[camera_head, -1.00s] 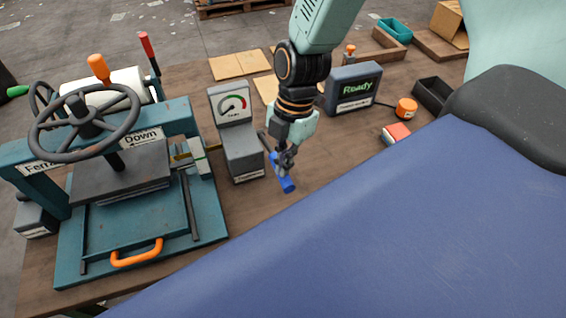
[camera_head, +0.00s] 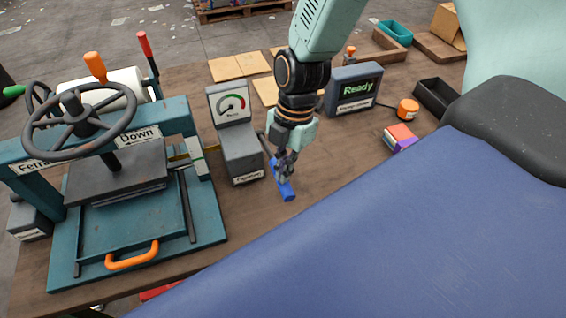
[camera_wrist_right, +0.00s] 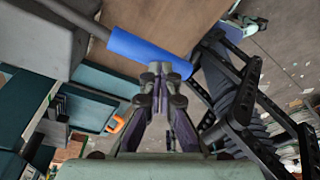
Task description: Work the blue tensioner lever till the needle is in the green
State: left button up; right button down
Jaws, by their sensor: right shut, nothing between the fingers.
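The tensioner is a grey box (camera_head: 241,152) with an upright dial (camera_head: 231,104). The dial has a green and red arc; the needle is too small to read surely. Its lever ends in a blue handle (camera_head: 286,190), low in front of the box's right side. My right gripper (camera_head: 282,174) is shut at the blue handle, with nothing between its fingers. In the right wrist view the blue handle (camera_wrist_right: 143,50) lies across the tips of my right gripper (camera_wrist_right: 160,72), close against them. Its grey rod runs to the upper left. My left gripper is not in view.
A teal press with a handwheel (camera_head: 82,122) and an orange handle (camera_head: 132,256) stands to the left. A "Ready" display (camera_head: 352,88) stands behind to the right. A black tray (camera_head: 436,95) and orange button (camera_head: 407,109) are farther right.

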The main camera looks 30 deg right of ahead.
jog(key=shift+f+b, duration=1.2)
jog(key=shift+f, duration=0.15)
jog(key=shift+r, duration=0.1)
notch_tip(320, 180, up, 14)
jog(key=p, duration=1.1)
jog(key=shift+p, duration=0.35)
dwell(0.6)
